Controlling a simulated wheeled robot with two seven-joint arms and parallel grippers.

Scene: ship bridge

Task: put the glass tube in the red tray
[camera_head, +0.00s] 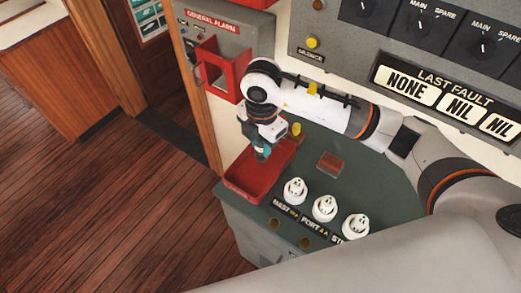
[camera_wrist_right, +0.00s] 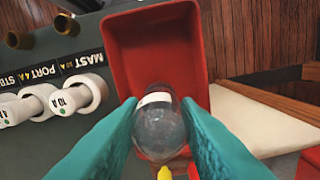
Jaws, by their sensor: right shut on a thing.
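The red tray (camera_head: 240,178) sits at the left end of the green console top. It also shows in the right wrist view (camera_wrist_right: 150,40), its floor bare where I can see it. My right gripper (camera_head: 262,153) points down over the tray. Its teal fingers (camera_wrist_right: 160,130) are shut on the glass tube (camera_wrist_right: 160,128), a clear rounded body with a white band and dark end. The tube's dark end points toward the tray; I cannot tell if it touches the floor. In the head view the tube is too small to make out. My left gripper is not in view.
Three white round fittings (camera_head: 324,207) stand on the console (camera_head: 350,175) to the right of the tray. A red alarm box frame (camera_head: 222,75) projects from the wall behind. Left of the console is open wooden floor (camera_head: 110,200).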

